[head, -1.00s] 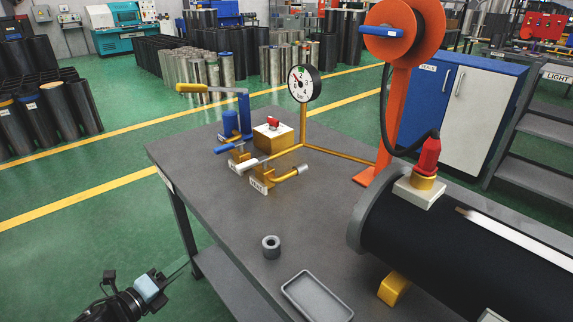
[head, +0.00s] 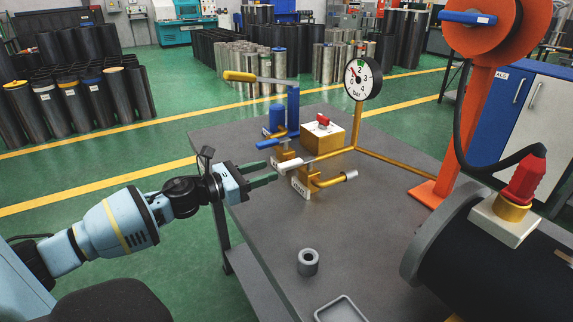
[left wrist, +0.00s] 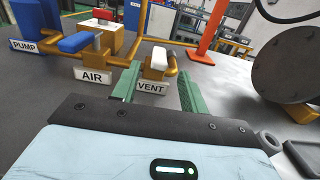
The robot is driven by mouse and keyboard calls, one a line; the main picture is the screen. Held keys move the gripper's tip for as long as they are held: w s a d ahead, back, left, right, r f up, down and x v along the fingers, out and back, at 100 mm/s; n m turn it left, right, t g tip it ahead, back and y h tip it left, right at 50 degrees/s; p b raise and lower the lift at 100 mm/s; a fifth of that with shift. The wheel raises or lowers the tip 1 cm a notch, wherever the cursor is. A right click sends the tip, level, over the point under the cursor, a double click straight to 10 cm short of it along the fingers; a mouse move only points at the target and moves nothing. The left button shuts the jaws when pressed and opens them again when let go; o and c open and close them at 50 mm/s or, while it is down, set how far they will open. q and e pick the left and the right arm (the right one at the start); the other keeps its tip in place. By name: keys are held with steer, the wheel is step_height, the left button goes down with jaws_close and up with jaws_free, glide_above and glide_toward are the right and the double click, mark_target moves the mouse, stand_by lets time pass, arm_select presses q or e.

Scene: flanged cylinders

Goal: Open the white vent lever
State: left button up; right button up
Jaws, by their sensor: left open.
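In the left wrist view the lever's white end (left wrist: 157,58) shows above the VENT plate (left wrist: 151,87), between the lines of my two green fingers. My left gripper (head: 270,173) is open and empty, its fingertips just left of the lever. It also shows in the left wrist view (left wrist: 158,80). I see no clear contact with the lever. My right gripper is not in view.
The blue air lever (head: 267,144) is close beside the vent lever, with the AIR plate (left wrist: 92,77) below. A gauge (head: 363,79) stands behind. A yellow block with a red knob (head: 323,121) is nearby.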

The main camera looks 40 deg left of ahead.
mark_target(280, 166)
arm_select(q)
steer(key=p+x, duration=0.1)
steer(key=x, duration=0.4)
steer(key=shift+w+r, duration=0.15)
steer(key=shift+w, duration=0.05)
steer(key=shift+x, duration=0.75)
steer(key=shift+c, duration=0.2)
jaws_close()
